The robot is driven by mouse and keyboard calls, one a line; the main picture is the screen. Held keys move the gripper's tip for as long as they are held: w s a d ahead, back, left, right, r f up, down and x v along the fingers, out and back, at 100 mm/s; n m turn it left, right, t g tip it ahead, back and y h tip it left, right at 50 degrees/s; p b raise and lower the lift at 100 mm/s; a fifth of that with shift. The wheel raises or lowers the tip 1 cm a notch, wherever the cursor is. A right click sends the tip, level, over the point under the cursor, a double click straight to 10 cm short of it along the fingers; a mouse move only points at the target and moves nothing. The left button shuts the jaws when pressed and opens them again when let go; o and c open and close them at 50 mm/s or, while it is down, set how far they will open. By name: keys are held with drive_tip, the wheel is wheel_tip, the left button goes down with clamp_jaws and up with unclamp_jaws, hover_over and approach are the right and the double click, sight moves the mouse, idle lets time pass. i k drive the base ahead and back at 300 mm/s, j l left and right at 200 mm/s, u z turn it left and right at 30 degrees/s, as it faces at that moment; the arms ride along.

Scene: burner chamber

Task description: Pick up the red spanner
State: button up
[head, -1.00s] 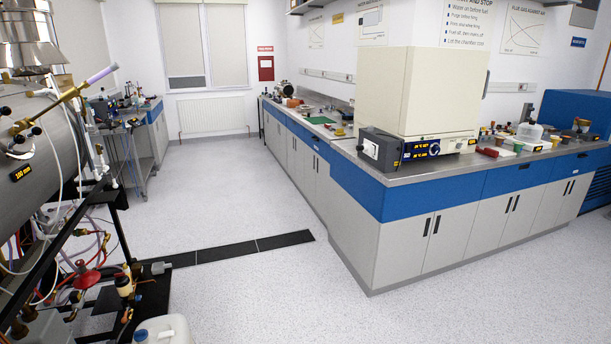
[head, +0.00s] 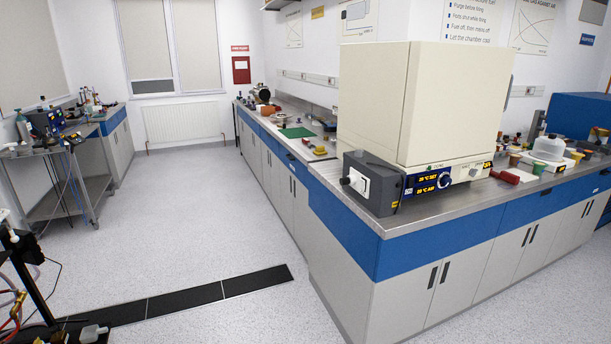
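I cannot make out a red spanner in the head view. A small red item (head: 505,177) lies on the right-hand bench top, just right of the cream oven, but it is too small to tell what it is. The long bench (head: 318,172) with blue drawer fronts carries many small items along its far stretch, too small to name surely. My gripper is not in view.
The cream oven (head: 425,105) and a grey box (head: 372,182) stand on the bench corner. A steel trolley (head: 62,180) is at the left. Black pipework (head: 30,275) stands at lower left. The floor (head: 200,225) between is clear, with a dark grating (head: 185,300) across it.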

sight(306, 140)
drive_tip(key=i+j, duration=0.15)
drive_tip(key=i, duration=0.3)
drive_tip(key=i+j+z, duration=0.1)
drive_tip(key=i, duration=0.3)
drive_tip(key=i+j, duration=0.25)
drive_tip(key=i, duration=0.2)
drive_tip(key=i+j, duration=0.2)
drive_tip(key=i, duration=0.25)
drive_tip(key=i+j, duration=0.45)
drive_tip(key=i, duration=0.2)
drive_tip(key=i+j+z, duration=0.1)
drive_tip(key=i+j, duration=0.3)
drive_tip(key=i, duration=0.2)
drive_tip(key=i+j, duration=0.5)
drive_tip(key=i+u, duration=0.15)
drive_tip(key=u, duration=4.4)
drive_tip(key=j+z, duration=0.2)
drive_tip(key=j, duration=0.35)
drive_tip(key=j+z, duration=0.2)
drive_tip(key=j, duration=0.4)
drive_tip(key=k+j+z, duration=0.1)
drive_tip(key=j+z, duration=0.15)
drive_tip(key=j, duration=0.3)
